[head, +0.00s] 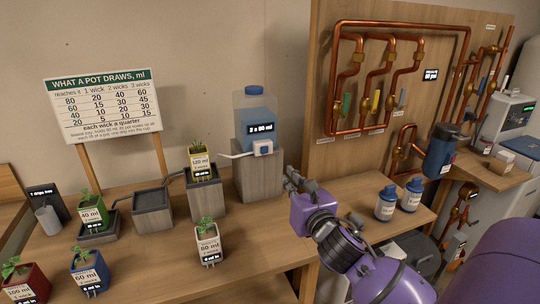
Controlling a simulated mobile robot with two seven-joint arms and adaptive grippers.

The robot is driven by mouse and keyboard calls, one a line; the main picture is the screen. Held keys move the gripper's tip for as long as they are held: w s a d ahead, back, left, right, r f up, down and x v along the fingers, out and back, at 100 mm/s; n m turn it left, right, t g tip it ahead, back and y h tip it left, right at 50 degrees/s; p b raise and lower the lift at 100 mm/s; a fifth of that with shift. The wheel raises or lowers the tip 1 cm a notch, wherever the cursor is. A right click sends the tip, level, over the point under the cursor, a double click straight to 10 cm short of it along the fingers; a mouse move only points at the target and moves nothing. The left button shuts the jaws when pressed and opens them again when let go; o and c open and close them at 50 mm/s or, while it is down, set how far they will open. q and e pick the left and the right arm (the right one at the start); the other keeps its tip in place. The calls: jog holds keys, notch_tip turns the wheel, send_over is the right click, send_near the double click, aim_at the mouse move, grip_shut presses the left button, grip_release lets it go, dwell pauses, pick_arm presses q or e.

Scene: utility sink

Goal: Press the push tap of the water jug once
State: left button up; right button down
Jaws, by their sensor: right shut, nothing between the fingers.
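The water jug (255,115) is clear with blue water and a blue cap. Its dark label seems to read "2 x 80 ml". It stands upright on a grey wooden block (258,183). My right gripper (291,175) is shut and empty, just right of the block and a little below the tap. It looks apart from the tap. My left gripper is out of view.
Potted plants with labels stand left, one on a block (206,196) beside the jug. A sign (104,104) stands behind. Two blue bottles (386,203) (411,194) stand right of my arm. Copper pipes (336,90) cover the board at right.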

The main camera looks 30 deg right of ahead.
jog(key=shift+w+r+n, duration=0.25)
jog(key=shift+r+n, duration=0.15)
jog(key=shift+r, duration=0.1)
jog(key=p, duration=0.1)
send_near(266, 150)
jog(key=x, duration=0.6)
jog(key=shift+w+d, duration=0.2)
jog(key=shift+w, duration=0.2)
